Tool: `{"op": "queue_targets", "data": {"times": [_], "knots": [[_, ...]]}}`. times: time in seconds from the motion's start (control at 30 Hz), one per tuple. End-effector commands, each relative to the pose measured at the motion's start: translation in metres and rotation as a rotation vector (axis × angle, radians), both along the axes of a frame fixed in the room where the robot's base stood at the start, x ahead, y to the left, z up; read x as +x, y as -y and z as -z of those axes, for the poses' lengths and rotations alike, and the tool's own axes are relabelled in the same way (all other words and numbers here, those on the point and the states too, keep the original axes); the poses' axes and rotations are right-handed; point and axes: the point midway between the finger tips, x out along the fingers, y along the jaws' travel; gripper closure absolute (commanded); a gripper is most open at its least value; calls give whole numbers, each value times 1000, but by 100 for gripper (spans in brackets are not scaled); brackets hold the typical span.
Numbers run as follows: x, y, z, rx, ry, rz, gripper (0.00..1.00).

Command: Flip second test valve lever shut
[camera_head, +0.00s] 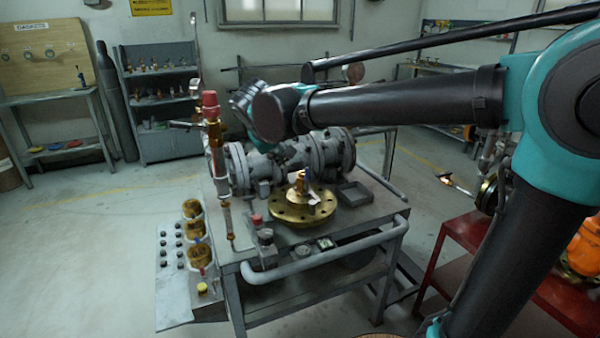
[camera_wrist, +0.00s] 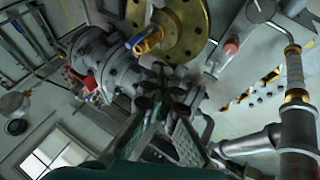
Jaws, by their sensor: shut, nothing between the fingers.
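My gripper (camera_wrist: 166,92) is shut and empty in the wrist view, its fingertips in front of the grey flanged valve body (camera_wrist: 95,50). In the head view my wrist hangs above that body (camera_head: 290,160), and the fingers are hard to make out there. A small brass valve with a blue lever (camera_wrist: 135,41) sits by the brass flange (camera_wrist: 190,25), apart from the fingertips. In the head view the brass valve (camera_head: 301,184) stands upright on the flange (camera_head: 275,209). A red part (camera_wrist: 90,83) shows on the body's far side. I cannot tell which lever is the second test one.
The pieces stand on a grey metal cart (camera_head: 345,222) with a tube handle. A vertical pipe with a red top (camera_head: 210,105) rises at its left. A small tray (camera_head: 355,194) lies right of the flange. A red bench (camera_head: 475,230) stands at right. Open floor lies left.

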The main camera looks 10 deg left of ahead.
Motion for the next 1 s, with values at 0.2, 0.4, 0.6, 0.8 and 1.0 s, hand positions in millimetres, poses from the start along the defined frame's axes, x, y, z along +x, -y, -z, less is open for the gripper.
{"op": "queue_targets", "data": {"times": [0.2, 0.4, 0.6, 0.8, 1.0], "knots": [[0, 0, 0, -1, 1, 0, 100], [3, 0, 3, -1, 1, 0, 100], [19, 3, 24, 0, -1, 3, 100], [43, 8, 56, -1, 1, 3, 100], [65, 15, 81, 0, 1, 4, 100]]}}
